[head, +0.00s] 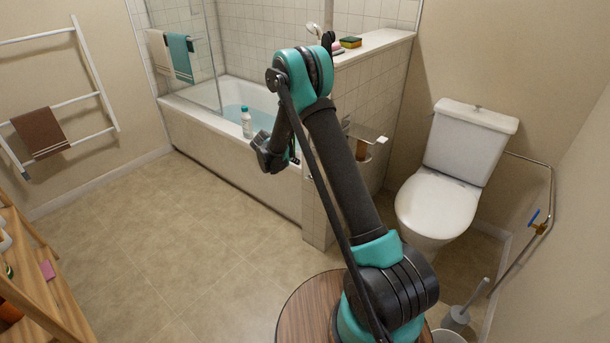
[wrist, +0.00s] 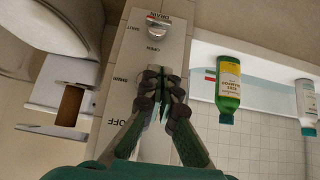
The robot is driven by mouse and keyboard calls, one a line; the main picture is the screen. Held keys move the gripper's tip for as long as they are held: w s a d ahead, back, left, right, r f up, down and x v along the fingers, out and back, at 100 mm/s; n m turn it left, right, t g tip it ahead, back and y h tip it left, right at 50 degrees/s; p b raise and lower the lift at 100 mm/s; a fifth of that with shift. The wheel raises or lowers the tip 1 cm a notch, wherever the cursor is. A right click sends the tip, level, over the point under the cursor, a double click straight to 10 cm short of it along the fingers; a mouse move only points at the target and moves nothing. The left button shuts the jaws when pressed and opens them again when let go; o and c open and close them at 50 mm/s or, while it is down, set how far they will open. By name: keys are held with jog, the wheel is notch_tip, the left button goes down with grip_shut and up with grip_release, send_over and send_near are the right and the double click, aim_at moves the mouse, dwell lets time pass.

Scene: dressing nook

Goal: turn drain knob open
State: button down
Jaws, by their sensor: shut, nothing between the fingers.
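The drain knob (wrist: 156,28) is a small silver knob with a reddish mark, near the top of the wrist view. It sits on a pale panel (wrist: 142,55) printed with DRAIN, SHUT and OPEN. My gripper (wrist: 160,82) is shut and empty, over the same panel and below the knob in the picture; a gap shows between its tips and the knob. In the head view my gripper (head: 268,158) hangs in front of the tub's side, and I cannot make out the knob there. My fingers hide part of the panel, near more lettering including OFF.
In the wrist view a green bottle (wrist: 229,88) and a white bottle (wrist: 305,100) are to the right, and a paper holder (wrist: 45,95) to the left. The head view shows the bathtub (head: 215,130), toilet (head: 440,203), wooden rack (head: 40,290) and open floor (head: 150,240).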

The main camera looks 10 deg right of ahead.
send_near(309, 175)
jog(key=w+r+x, duration=0.1)
jog(key=x, duration=0.4)
jog(key=shift+s+d+f, duration=0.1)
jog(key=shift+d+f, duration=0.1)
jog(key=shift+f, duration=0.95)
